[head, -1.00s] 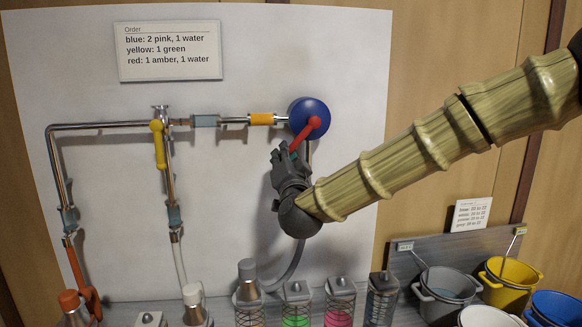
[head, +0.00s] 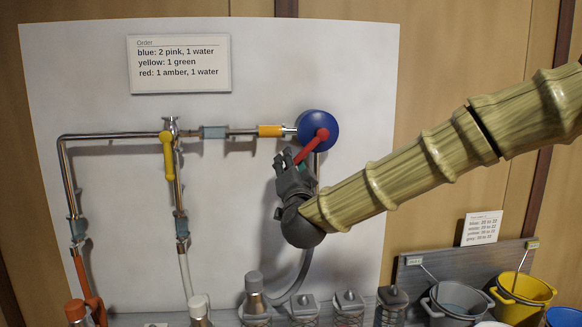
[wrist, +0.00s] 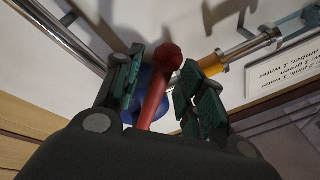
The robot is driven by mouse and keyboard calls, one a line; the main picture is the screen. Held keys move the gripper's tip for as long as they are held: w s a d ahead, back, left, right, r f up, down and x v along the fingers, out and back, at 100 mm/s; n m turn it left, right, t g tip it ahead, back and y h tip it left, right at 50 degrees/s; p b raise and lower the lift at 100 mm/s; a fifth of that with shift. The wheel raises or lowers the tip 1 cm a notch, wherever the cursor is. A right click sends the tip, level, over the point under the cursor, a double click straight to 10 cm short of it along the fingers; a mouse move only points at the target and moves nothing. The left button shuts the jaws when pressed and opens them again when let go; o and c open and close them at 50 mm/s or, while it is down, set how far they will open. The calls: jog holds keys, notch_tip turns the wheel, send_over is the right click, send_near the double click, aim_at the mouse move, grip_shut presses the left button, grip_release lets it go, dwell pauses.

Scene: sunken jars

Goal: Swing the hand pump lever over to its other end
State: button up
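The hand pump is a round blue body (head: 317,130) on the white board, with a red lever (head: 311,144). The lever runs from its pivot down and to the left. My gripper (head: 290,165) is at the lever's lower end. In the wrist view the lever (wrist: 155,95) stands between the two green-padded fingers of my gripper (wrist: 160,90). The fingers are apart, with a visible gap on the right side of the lever. The blue pump body (wrist: 145,105) is partly hidden behind the lever and fingers.
A pipe with an orange band (head: 270,131) leads left from the pump to a yellow valve handle (head: 168,158). An order card (head: 180,64) hangs above. Several jars stand below, and a grey bucket (head: 455,304) and yellow bucket (head: 524,288) are at right.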

jog(key=v, duration=1.2)
jog(key=shift+d, duration=0.1)
dwell(1.5)
